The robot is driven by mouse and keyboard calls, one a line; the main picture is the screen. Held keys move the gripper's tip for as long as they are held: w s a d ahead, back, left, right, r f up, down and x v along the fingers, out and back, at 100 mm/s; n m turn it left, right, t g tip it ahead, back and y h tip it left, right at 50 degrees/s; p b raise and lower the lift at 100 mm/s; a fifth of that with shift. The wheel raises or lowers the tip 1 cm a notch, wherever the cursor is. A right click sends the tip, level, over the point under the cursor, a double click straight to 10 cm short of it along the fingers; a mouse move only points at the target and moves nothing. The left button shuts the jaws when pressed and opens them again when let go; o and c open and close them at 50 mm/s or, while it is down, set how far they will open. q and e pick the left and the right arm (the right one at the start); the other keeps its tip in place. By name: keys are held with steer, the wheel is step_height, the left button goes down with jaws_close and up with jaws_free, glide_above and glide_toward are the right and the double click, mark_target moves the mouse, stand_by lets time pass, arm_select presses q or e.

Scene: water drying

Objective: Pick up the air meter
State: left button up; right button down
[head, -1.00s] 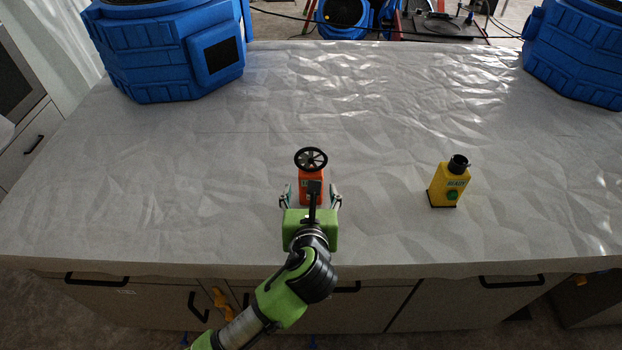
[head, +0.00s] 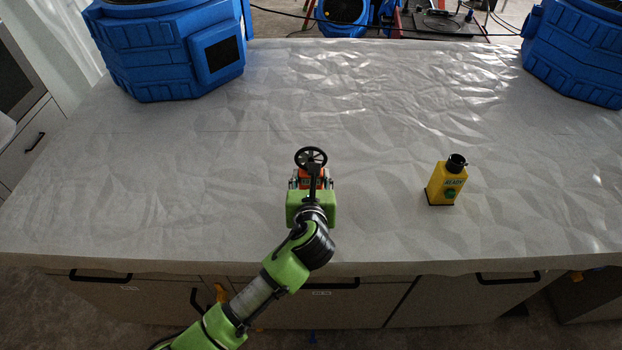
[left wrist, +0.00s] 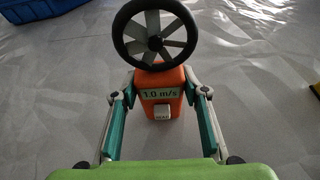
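The air meter has an orange body (left wrist: 160,84) with a "1.0 m/s" display and a black-rimmed fan wheel on top. In the head view the air meter (head: 311,161) stands upright on the covered table, its lower part hidden by my gripper. My left gripper (left wrist: 161,100) is around the orange body, one finger against each side; it also shows in the head view (head: 312,180). Its fingers are drawn in to about the body's width. My right gripper is not in view.
A yellow device (head: 445,182) with a green button and black top stands to the right. Large blue machines stand at the back left (head: 170,50) and back right (head: 575,55). The white-covered table (head: 400,120) is otherwise clear.

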mark_target(312, 158)
arm_select(q)
steer(key=shift+c, duration=1.3)
steer(key=shift+r, duration=0.1)
steer(key=shift+r, duration=0.3)
step_height(312, 158, up, 3)
steer(key=shift+f+b, duration=0.2)
steer(key=shift+b, duration=0.4)
steer(key=s+r, duration=0.4)
steer(key=r, duration=0.1)
steer(key=shift+s+r, duration=0.15)
steer(key=shift+s, duration=0.2)
steer(key=b+v, duration=0.1)
steer(key=v, duration=0.9)
steer(key=shift+r+b, duration=0.3)
steer(key=shift+w+f, duration=0.1)
